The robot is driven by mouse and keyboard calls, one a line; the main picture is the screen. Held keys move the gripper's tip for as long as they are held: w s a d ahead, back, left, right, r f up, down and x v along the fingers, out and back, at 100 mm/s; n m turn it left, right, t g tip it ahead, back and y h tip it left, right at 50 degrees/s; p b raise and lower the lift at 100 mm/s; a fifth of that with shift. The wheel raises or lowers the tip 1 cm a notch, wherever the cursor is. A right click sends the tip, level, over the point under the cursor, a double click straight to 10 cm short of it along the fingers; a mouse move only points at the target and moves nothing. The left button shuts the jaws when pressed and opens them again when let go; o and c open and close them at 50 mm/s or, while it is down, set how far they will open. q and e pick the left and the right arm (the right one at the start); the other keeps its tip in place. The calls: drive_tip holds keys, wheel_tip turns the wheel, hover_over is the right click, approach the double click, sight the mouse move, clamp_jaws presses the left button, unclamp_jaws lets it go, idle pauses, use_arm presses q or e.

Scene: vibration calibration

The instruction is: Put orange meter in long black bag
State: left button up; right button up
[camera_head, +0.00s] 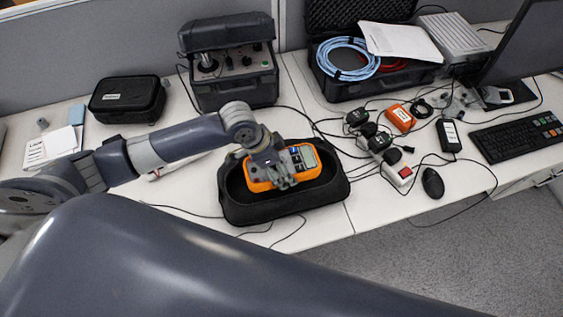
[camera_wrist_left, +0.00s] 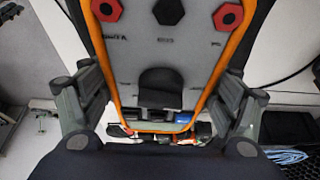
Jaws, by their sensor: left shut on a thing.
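The orange meter (camera_head: 305,160) has a grey face and a small display. My left gripper (camera_head: 285,180) is shut on it, holding it over the open long black bag (camera_head: 270,213) in the head view. The meter overlaps the bag's opening; I cannot tell whether it touches the bag's floor. In the left wrist view, the meter (camera_wrist_left: 165,60) fills the middle between the two fingers of my left gripper (camera_wrist_left: 165,110), with red and black sockets on its face. My right gripper is not in view.
A closed black case (camera_head: 127,97) and an open black instrument case (camera_head: 235,80) stand behind the bag. An open case with a blue cable (camera_head: 345,58) is at the back. Adapters, a power strip (camera_head: 397,170), a mouse (camera_head: 432,183) and a keyboard (camera_head: 518,135) lie to the right.

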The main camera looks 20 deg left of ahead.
use_arm(q)
drive_tip(key=shift+r, duration=0.1)
idle(0.3)
drive_tip(key=shift+d+f+b, duration=0.1)
drive_tip(key=shift+f+b, duration=0.3)
drive_tip(key=shift+f, duration=0.7)
drive_tip(key=shift+f+b, duration=0.55)
drive_tip(key=shift+f, duration=0.75)
drive_tip(key=o, duration=1.6)
drive_tip(key=shift+w+r, duration=0.1)
drive_tip(key=shift+r, duration=0.05)
drive_tip(key=shift+r+p, duration=0.6)
drive_tip(key=shift+p, duration=0.1)
wheel_tip(320, 180, up, 10)
drive_tip(key=p, duration=1)
drive_tip(key=shift+f, duration=0.15)
